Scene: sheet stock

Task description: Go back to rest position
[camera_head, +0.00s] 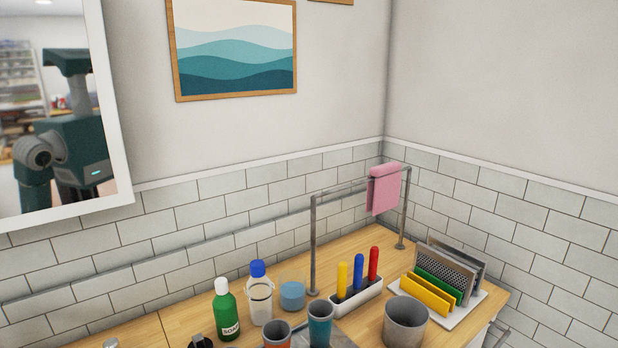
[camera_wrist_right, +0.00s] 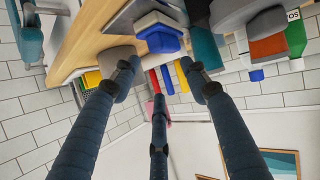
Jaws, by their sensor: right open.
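My right gripper (camera_wrist_right: 159,84) shows in the right wrist view. Its dark blue fingers stand spread apart, with nothing held between them. Behind the fingers are the worktop and its objects, seen turned over. No gripper shows in the head view, and I cannot make out my left gripper in either view.
On the wooden worktop (camera_head: 140,331) stand a green bottle (camera_head: 226,316), a white bottle with a blue cap (camera_head: 260,299), cups including a grey one (camera_head: 404,324), a holder (camera_head: 357,304) with coloured handles, and a rack (camera_head: 462,311) of upright sheets. A rail (camera_head: 314,240) carries a pink cloth (camera_head: 383,189). Tiled walls close the corner.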

